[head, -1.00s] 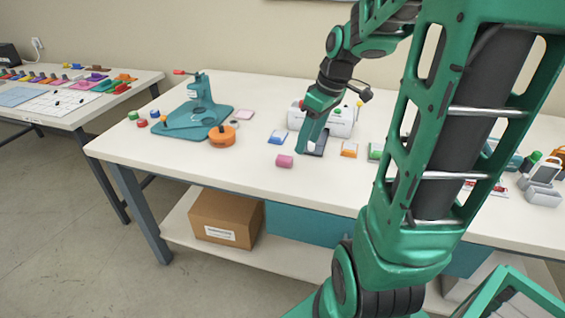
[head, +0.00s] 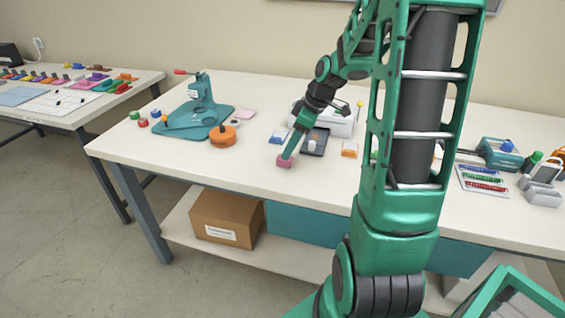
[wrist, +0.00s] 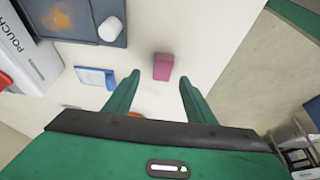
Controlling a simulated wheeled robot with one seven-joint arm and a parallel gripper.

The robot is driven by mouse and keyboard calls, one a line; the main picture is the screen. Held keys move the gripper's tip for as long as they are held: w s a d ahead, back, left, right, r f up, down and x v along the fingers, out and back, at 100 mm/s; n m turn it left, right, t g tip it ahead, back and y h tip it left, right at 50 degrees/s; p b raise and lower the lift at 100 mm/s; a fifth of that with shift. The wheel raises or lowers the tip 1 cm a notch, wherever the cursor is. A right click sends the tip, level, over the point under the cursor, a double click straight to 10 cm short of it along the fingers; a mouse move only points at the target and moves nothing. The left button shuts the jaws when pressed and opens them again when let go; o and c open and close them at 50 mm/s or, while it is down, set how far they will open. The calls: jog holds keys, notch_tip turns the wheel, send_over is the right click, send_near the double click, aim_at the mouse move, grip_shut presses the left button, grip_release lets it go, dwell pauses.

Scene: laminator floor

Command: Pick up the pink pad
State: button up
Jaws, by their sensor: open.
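A small pink block (head: 284,163) sits on the white table near its front edge. In the wrist view the pink block (wrist: 163,66) shows just beyond and between my two fingertips. My gripper (wrist: 157,78) is open and empty, with a finger toward each side of the block. In the head view my gripper (head: 289,152) is right over the block and hides part of its top; I cannot tell whether it touches.
A dark tray (head: 318,136) with a small white piece stands behind my gripper, before a white machine (head: 336,123). A blue-and-white pad (head: 278,136) and an orange one (head: 350,150) lie nearby. An orange round object (head: 222,136) is left. The table front-left is clear.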

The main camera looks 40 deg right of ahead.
jog(key=shift+x, duration=1.95)
jog(key=shift+s, duration=0.15)
jog(key=shift+c, duration=0.6)
jog(key=c, duration=1)
